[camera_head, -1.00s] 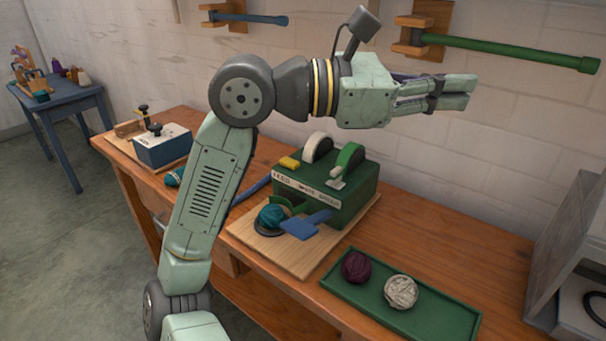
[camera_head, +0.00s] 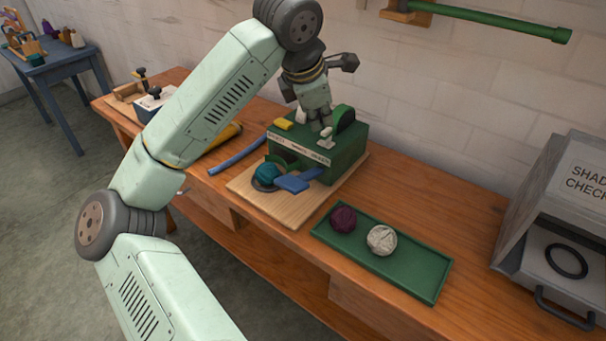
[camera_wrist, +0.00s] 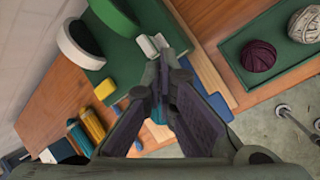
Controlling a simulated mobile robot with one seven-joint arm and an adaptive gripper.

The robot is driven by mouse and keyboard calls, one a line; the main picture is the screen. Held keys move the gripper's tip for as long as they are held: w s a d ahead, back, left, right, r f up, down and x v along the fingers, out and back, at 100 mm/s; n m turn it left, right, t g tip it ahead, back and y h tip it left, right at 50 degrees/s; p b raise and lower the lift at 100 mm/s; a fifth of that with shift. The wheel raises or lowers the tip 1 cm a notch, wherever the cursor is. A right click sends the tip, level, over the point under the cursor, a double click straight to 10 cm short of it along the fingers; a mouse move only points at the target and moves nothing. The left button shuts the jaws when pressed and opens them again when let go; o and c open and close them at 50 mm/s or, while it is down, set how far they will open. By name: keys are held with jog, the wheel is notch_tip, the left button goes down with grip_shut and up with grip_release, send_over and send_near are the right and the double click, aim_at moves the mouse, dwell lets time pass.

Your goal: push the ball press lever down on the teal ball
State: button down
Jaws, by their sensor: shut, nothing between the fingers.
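The teal ball (camera_head: 264,174) sits on a dark round base on the light wooden board, in front of the green press housing (camera_head: 345,155). A flat blue paddle (camera_head: 298,181), which looks like the lever, lies just right of the ball. My gripper (camera_head: 326,132) is shut and empty, pointing down over the top of the housing, behind and above the paddle and ball. In the wrist view my gripper's fingers (camera_wrist: 164,62) meet near white pieces on the housing. They hide most of the ball and paddle; a blue strip (camera_wrist: 215,94) shows beside them. I cannot tell whether the fingers touch the housing.
A green tray (camera_head: 400,274) at front right holds a maroon ball (camera_head: 342,219) and a cream ball (camera_head: 382,240). A blue rod (camera_head: 238,156) lies left of the board. A grey shade-check box (camera_head: 565,200) stands at right. A green wheel (camera_head: 344,118) rises from the housing.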

jog(key=b, duration=0.5)
send_over(310, 175)
jog(key=f, duration=0.7)
jog(key=shift+w+d+f, duration=0.15)
jog(key=shift+d+f, duration=0.05)
jog(key=shift+f, duration=0.05)
jog(key=shift+s+a+f+b, duration=0.1)
jog(key=shift+s+f+b, duration=0.1)
jog(key=shift+f+b, duration=0.2)
jog(key=shift+f, duration=0.15)
dwell(0.3)
jog(key=shift+s+a+f+b, duration=0.1)
jog(key=shift+f+b, duration=0.25)
jog(key=shift+b, duration=0.3)
jog(key=shift+s+a+f+b, duration=0.1)
jog(key=shift+s+f+b, duration=0.05)
jog(key=shift+f+b, duration=0.5)
jog(key=shift+s+a+f+b, duration=0.15)
jog(key=shift+f+b, duration=0.3)
jog(key=shift+b, duration=0.25)
dwell(1.0)
jog(key=shift+r, duration=0.15)
jog(key=shift+w+d+r+p, duration=0.2)
jog(key=shift+r+p, duration=0.15)
jog(key=shift+r, duration=0.35)
jog(key=shift+w+d+r+p, duration=0.2)
jog(key=shift+r+p, duration=0.15)
jog(key=shift+r, duration=0.35)
jog(key=shift+r, duration=0.1)
